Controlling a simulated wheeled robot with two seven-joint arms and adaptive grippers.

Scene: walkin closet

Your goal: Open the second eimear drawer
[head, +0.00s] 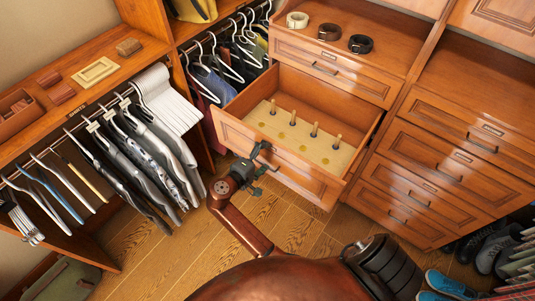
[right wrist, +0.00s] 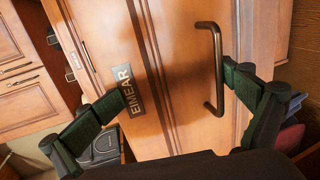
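In the head view a wooden drawer (head: 245,138) below a closed upper drawer (head: 325,70) stands well open, showing a pale board with several upright pegs. My right gripper (head: 256,172) is at the outer face of this open drawer, near its handle. In the right wrist view a dark bar handle (right wrist: 215,70) and an EIMEAR label (right wrist: 128,90) show on a wooden front. The two green fingers of my right gripper are spread apart. The handle lies between their tips, closer to the right finger, and contact cannot be told. My left gripper is not in view.
A closed drawer stack (head: 430,165) stands at the right, with shoes (head: 490,245) near the floor. Rolled belts (head: 328,32) lie on the shelf above. Hanging clothes (head: 140,150) fill the left. The wooden floor (head: 165,255) is clear in front.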

